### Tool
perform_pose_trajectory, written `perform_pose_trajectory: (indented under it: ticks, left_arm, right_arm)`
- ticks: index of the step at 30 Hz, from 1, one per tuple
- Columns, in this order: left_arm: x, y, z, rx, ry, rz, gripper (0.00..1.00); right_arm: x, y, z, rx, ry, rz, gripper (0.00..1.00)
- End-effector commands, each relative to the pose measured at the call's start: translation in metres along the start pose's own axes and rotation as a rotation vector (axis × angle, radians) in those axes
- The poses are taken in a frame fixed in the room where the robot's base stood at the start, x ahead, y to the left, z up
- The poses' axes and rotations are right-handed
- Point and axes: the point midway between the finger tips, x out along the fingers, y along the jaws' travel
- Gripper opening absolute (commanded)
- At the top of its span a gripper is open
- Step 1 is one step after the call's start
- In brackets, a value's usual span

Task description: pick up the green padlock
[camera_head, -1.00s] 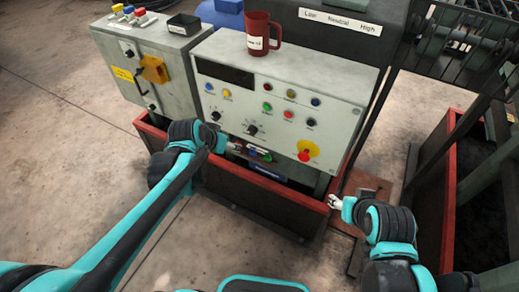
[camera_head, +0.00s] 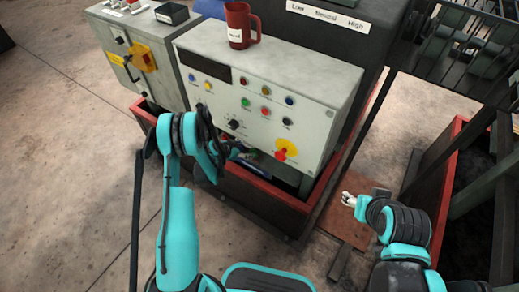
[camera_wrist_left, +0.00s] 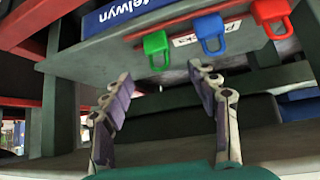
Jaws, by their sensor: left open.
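The green padlock (camera_wrist_left: 155,46) hangs from the edge of a grey shelf in the left wrist view, left of a blue padlock (camera_wrist_left: 211,34) and a red padlock (camera_wrist_left: 272,16). My left gripper (camera_wrist_left: 160,72) is open and empty, with the green padlock just beyond the gap between its fingertips; I see no contact. In the head view my left gripper (camera_head: 238,149) is by the lower front of the control panel, and its wrist hides most of the padlock area. My right gripper (camera_head: 348,199) is away to the right, too small to judge its jaws.
The grey control panel (camera_head: 268,78) with knobs and buttons stands above the shelf, with a red mug (camera_head: 240,24) on top. A red-edged trough (camera_head: 265,190) runs below it. The shelf carries a blue label (camera_wrist_left: 137,13). Open concrete floor lies to the left.

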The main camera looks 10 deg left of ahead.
Motion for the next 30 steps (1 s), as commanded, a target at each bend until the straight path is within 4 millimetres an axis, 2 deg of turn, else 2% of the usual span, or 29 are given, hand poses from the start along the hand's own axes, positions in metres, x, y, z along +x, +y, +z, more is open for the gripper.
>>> perform_pose_trajectory:
  ticks: [5, 14, 21, 28, 29, 30]
  left_arm:
    - [0.018, 0.001, 0.012, 0.012, 0.007, 0.005, 0.59]
    - [0.049, 0.002, 0.011, 0.011, 0.007, 0.005, 0.59]
    - [0.085, 0.002, 0.010, 0.012, 0.007, 0.005, 0.59]
    - [0.086, 0.002, 0.007, 0.010, 0.007, 0.004, 0.59]
    - [0.086, 0.002, 0.007, 0.010, 0.007, 0.004, 0.57]
    - [0.086, 0.002, 0.007, 0.010, 0.007, 0.004, 0.46]
  right_arm:
    - [0.003, 0.000, 0.003, 0.000, 0.000, 0.000, 0.54]
    - [0.015, 0.000, 0.011, 0.000, 0.000, 0.000, 0.54]
    - [0.030, 0.000, 0.021, 0.000, 0.000, 0.000, 0.54]
    - [0.029, 0.000, 0.021, 0.000, 0.000, 0.000, 0.54]
    - [0.029, 0.000, 0.021, 0.000, 0.000, 0.000, 0.54]
    - [0.029, 0.000, 0.021, 0.000, 0.000, 0.000, 0.54]
